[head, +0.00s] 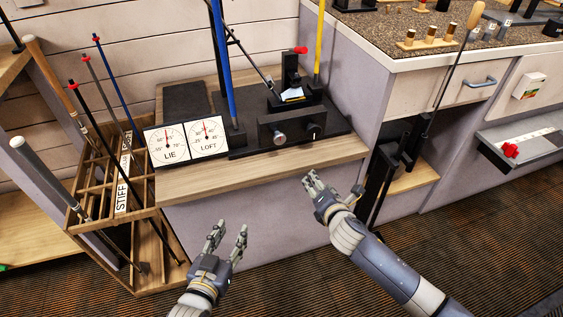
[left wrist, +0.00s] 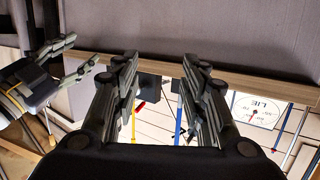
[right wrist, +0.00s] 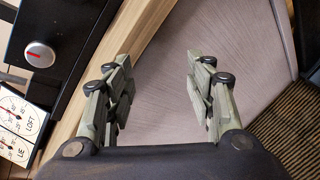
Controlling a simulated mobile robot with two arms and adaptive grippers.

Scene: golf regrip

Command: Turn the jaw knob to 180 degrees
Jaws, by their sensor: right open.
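A black loft-and-lie machine stands on the wooden bench (head: 262,172). Its front box (head: 296,127) carries a round silver knob (head: 279,138) on the left and a small dark knob (head: 314,131) on the right. No label tells which is the jaw knob. The silver knob, with a red mark on its face, also shows in the right wrist view (right wrist: 40,56). My right gripper (head: 311,182) is open and empty, in front of the bench edge and apart from both knobs. My left gripper (head: 230,227) is open and empty, lower and farther left.
LIE (head: 167,145) and LOFT (head: 208,137) dials stand left of the box. A blue shaft (head: 221,60) and a yellow shaft (head: 319,40) rise by the machine. A wooden club rack (head: 123,188) stands at left. The space before the bench is clear.

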